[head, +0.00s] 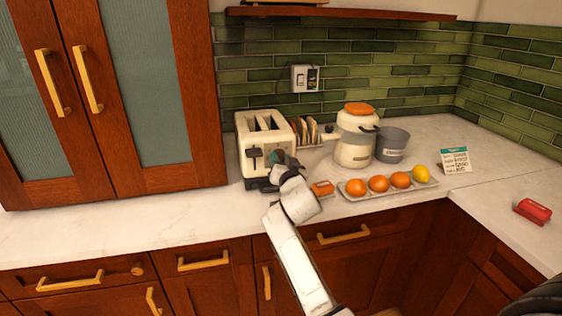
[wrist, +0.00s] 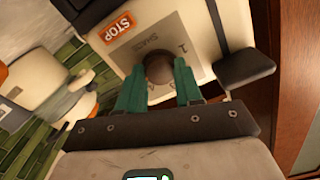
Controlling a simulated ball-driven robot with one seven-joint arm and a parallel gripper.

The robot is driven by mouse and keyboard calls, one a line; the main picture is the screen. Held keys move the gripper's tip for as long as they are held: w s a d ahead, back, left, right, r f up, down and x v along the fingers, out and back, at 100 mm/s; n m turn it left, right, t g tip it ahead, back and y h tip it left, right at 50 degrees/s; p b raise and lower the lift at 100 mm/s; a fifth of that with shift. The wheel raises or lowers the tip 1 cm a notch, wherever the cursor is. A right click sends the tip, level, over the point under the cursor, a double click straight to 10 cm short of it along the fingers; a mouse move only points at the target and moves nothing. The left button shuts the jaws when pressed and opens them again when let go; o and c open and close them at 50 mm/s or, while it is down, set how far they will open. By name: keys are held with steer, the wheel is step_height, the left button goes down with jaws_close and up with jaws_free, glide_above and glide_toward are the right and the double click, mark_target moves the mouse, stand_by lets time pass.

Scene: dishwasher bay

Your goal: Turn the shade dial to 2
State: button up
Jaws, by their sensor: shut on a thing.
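The cream toaster (head: 249,136) stands on the counter by the green tile wall. In the wrist view its front shows a grey shade panel (wrist: 132,46) with a round brown shade dial (wrist: 158,66). A 1 is legible beside the dial; other marks are partly covered by the fingers. I cannot make out which number the dial points to. My gripper (wrist: 160,82) has its two green fingers on either side of the dial, shut on it. In the head view my gripper (head: 283,161) is at the toaster's front and hides the dial.
An orange STOP button (wrist: 118,27) and a dark lever (wrist: 245,67) flank the panel. Right of the toaster are a bread rack (head: 308,130), a cream jar (head: 353,143), a grey pot (head: 391,146) and a fruit tray (head: 383,190). The counter left of the toaster is clear.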

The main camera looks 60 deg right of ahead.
steer(key=c, duration=0.4)
steer(key=shift+o, duration=0.2)
